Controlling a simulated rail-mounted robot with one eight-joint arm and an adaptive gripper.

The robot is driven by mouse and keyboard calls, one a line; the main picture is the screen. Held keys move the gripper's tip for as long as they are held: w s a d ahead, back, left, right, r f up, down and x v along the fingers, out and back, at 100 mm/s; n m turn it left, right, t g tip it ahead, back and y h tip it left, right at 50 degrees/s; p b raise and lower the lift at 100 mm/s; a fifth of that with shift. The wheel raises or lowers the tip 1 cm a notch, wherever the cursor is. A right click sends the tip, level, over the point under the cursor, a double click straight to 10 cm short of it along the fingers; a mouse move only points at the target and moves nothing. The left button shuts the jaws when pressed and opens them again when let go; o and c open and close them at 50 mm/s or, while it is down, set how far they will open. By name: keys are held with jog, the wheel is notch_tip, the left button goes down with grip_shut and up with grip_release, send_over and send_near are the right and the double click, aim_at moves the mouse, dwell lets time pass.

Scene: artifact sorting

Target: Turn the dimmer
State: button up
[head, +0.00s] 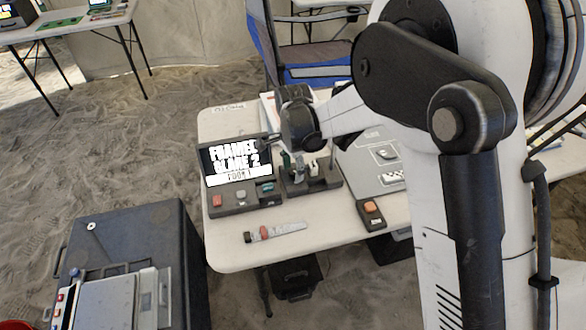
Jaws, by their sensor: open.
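A dark console with a lit, tilted screen (236,162) stands on the white table (231,252). Its base carries a red control (217,201), a pale one (241,196) and a teal one (266,187). I cannot tell which control is the dimmer. My gripper (286,160) is open, just right of the screen, above a dark tray (322,186) holding small green and pale items. The fingertips are small and partly lost against the tray, so I cannot tell whether they touch anything.
A small box with an orange button (370,207) sits at the table's front right, near a grey laptop-like case (372,163). A clear tube with a red band (275,231) lies in front of the console. A dark cabinet (178,240) stands left of the table. A blue chair (310,73) stands behind.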

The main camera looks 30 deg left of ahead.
grip_shut()
jog(key=n+b, duration=0.2)
jog(key=n, duration=0.2)
jog(key=shift+f+n+b, duration=0.1)
jog(key=shift+n+b, duration=0.2)
jog(key=shift+b, duration=0.05)
jog(key=n+b, duration=0.1)
jog(key=n, duration=0.3)
jog(key=shift+n+b, duration=0.3)
jog(key=shift+b, duration=0.1)
jog(key=n+b, duration=0.1)
jog(key=n, duration=0.3)
jog(key=shift+n+b, duration=0.5)
jog(key=shift+n, duration=1.8)
